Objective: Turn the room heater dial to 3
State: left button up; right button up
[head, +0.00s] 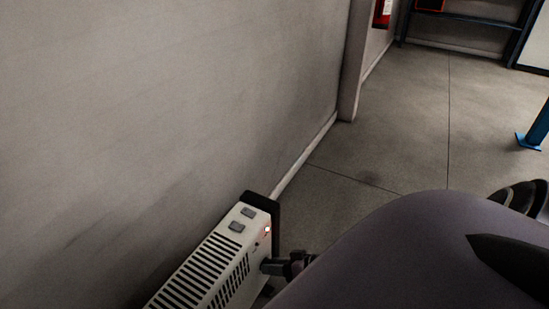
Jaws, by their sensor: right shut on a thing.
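The white room heater (213,262) stands low against the wall at the bottom of the head view. It has slotted vents, two grey switches on its top and a dark frame at its far end. A small light (267,229) glows on its end face. My right gripper (268,267) is at that end face, below the light, and is shut on the dial. The fingers cover the dial, so its numbers and pointer cannot be read. My own arm hides part of the gripper. My left gripper is not in view.
The plain grey wall (165,110) runs close along the heater's left side. Open concrete floor (400,130) lies beyond and to the right. A blue post foot (530,141) stands at the right edge, and dark shelving (463,17) is at the back.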

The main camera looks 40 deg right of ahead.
jog(key=shift+m+y, duration=0.6)
jog(key=shift+m, duration=0.2)
jog(key=shift+m+y, duration=0.3)
jog(key=shift+m, duration=0.1)
